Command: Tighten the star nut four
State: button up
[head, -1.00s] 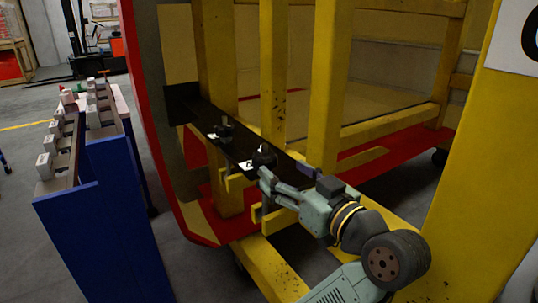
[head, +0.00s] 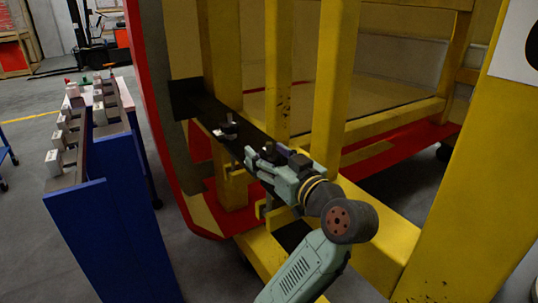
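A black bar (head: 192,103) runs across the yellow frame posts. One dark star nut (head: 229,126) with a small white label beside it stands on the bar, left of my gripper. My gripper (head: 262,155) is at the bar farther right, where a second star nut is mostly hidden by the fingers. I cannot tell whether the fingers touch or grip that nut. The number on the label is too small to read.
Yellow posts (head: 338,85) stand behind and beside my gripper. A yellow beam (head: 265,258) lies below my arm. A blue rack (head: 120,235) with several pale blocks stands at left, with grey floor around it.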

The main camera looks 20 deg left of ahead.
jog(key=c, duration=0.9)
